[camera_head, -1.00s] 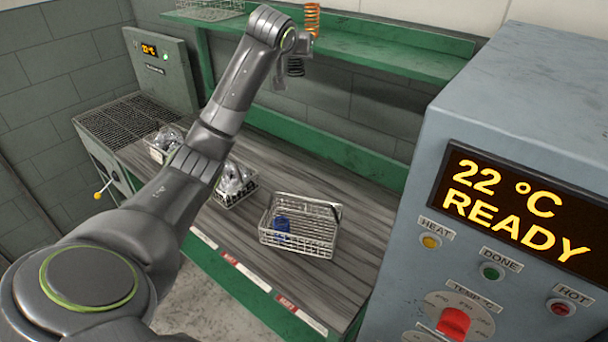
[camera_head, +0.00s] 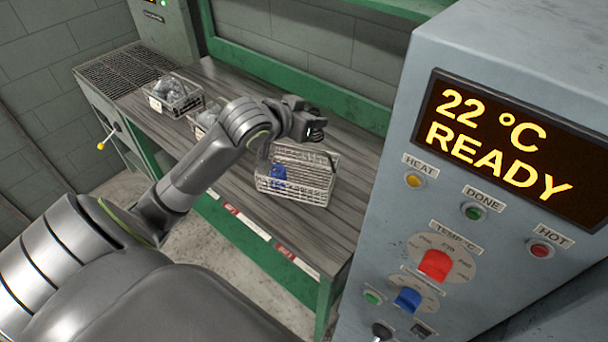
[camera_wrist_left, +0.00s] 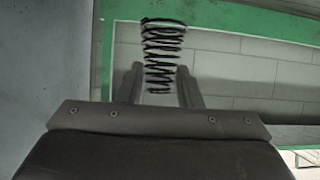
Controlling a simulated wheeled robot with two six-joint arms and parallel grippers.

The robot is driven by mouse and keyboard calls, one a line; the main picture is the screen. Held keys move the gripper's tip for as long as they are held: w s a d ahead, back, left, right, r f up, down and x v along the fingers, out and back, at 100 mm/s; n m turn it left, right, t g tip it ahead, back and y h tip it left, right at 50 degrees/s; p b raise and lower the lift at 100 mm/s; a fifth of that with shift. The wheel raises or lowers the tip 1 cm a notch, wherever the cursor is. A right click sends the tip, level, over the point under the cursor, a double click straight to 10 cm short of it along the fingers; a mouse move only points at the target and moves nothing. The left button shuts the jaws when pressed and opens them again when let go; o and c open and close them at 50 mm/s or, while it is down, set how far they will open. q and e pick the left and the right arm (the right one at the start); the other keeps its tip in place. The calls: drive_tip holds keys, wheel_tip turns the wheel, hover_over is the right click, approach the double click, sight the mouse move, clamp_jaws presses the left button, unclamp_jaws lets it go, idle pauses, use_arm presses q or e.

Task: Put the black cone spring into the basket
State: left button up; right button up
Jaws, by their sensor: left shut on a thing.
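The black cone spring (camera_wrist_left: 163,45) stands out between the fingers of my left gripper (camera_wrist_left: 162,88) in the left wrist view, wider at its upper end there. The gripper is shut on it. In the head view my left gripper (camera_head: 312,122) is above the back part of the wire basket (camera_head: 312,196), and the spring shows only as a small dark shape (camera_head: 317,135) at the jaws. The basket stands on the workbench with its handle at the right side. A blue thing (camera_head: 278,174) lies in its left part. My right gripper is not in view.
Two other wire baskets with grey contents, one at the far left (camera_head: 174,92) and one partly behind my arm (camera_head: 209,115), stand on the wooden bench (camera_head: 345,205). A large grey control cabinet (camera_head: 400,130) stands close on the right. A green shelf edge is above.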

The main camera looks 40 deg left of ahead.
use_arm(q)
wheel_tip(320, 180, down, 17)
drive_tip(key=shift+a+r, duration=0.1)
idle(0.3)
drive_tip(key=shift+f, duration=0.6)
drive_tip(key=o, duration=1)
drive_tip(key=shift+r, duration=0.35)
drive_tip(key=v, duration=1.2)
drive_tip(key=shift+r, duration=0.25)
